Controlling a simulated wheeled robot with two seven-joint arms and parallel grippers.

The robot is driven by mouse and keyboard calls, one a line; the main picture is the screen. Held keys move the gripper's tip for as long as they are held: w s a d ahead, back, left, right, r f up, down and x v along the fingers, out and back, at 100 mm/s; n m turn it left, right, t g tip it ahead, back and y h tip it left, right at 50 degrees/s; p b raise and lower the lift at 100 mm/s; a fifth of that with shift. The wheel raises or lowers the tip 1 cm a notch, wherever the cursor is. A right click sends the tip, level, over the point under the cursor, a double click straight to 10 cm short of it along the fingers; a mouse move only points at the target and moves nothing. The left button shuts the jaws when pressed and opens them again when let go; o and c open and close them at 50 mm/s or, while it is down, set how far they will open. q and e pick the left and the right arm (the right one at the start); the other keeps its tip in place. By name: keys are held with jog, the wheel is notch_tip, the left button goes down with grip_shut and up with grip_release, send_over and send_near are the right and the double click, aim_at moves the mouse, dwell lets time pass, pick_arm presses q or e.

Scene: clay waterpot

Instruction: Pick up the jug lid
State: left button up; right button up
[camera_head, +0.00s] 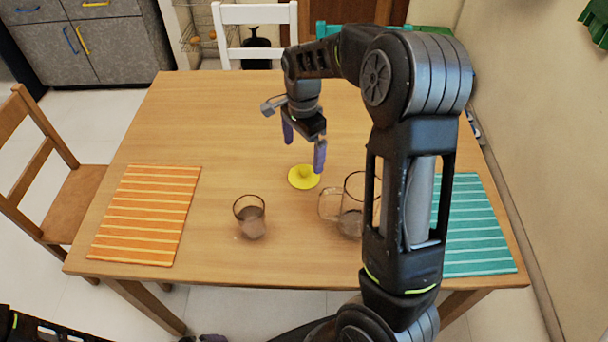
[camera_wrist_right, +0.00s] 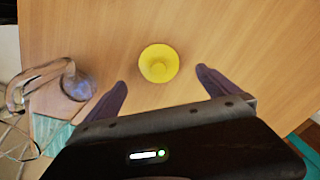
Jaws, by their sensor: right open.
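The jug lid is a round yellow disc with a raised knob. It lies on the wooden table (camera_head: 200,120) near its middle in the head view, and the lid (camera_head: 304,177) shows no contact with anything but the tabletop. My right gripper (camera_head: 304,150) is above and just behind the lid, with its purple fingers spread and nothing between them. In the right wrist view the lid (camera_wrist_right: 159,63) sits ahead of and between the two open fingertips (camera_wrist_right: 162,84). A glass jug with a handle (camera_head: 330,205) stands right of the lid, partly hidden by my right arm.
A drinking glass (camera_head: 250,217) stands left of the jug near the front. An orange striped placemat (camera_head: 147,215) lies at the left and a teal one (camera_head: 478,225) at the right. Chairs stand around the table. The table's back left is clear.

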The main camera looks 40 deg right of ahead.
aim_at(304, 167)
jog(key=shift+f, duration=1.2)
jog(key=shift+s+f, duration=0.1)
jog(key=shift+f, duration=0.45)
notch_tip(304, 167, down, 4)
jog(key=shift+d+f+p, duration=0.1)
jog(key=shift+d+p, duration=0.05)
jog(key=shift+p, duration=0.25)
jog(key=c, duration=1.4)
